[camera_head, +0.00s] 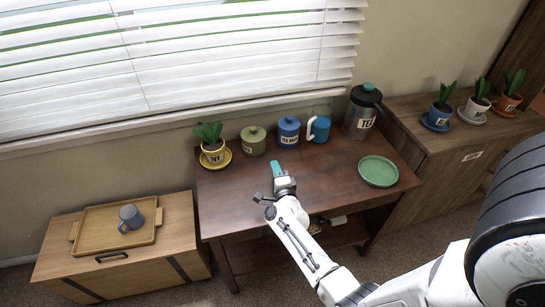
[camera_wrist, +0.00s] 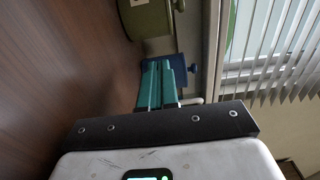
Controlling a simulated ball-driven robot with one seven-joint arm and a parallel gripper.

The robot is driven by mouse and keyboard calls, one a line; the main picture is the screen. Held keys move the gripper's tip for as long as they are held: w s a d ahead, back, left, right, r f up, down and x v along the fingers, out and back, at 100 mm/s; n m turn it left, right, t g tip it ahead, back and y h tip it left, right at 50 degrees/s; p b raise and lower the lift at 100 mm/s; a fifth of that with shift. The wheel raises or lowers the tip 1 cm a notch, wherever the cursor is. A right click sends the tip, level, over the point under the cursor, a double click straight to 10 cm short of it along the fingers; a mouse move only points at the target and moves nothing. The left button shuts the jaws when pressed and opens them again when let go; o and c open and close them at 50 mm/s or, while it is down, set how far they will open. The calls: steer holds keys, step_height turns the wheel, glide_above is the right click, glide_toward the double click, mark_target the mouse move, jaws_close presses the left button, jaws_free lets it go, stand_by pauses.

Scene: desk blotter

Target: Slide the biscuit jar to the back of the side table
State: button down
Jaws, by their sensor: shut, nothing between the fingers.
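The dark brown side table (camera_head: 315,185) stands under the window. An olive green lidded jar (camera_head: 253,141) stands near its back edge; its label is too small to read, so I cannot confirm it is the biscuit jar. A blue lidded jar (camera_head: 288,132) stands just right of it, its label seeming to read "TEA BAGS". My gripper (camera_head: 277,168) is shut and empty, over the table in front of the blue jar. In the wrist view, the teal fingers (camera_wrist: 161,68) lie together, with the blue jar (camera_wrist: 180,69) beyond and the green jar (camera_wrist: 146,18) to the side.
A potted plant (camera_head: 212,150) on a yellow saucer stands left of the jars. A blue mug (camera_head: 319,129) and a tea pitcher (camera_head: 362,112) stand right. A green plate (camera_head: 378,171) lies front right. The table's middle is clear. A tray (camera_head: 90,235) with a grey-blue mug is far left.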

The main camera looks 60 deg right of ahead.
steer(key=shift+p+v, duration=0.3)
steer(key=shift+v, duration=1.45)
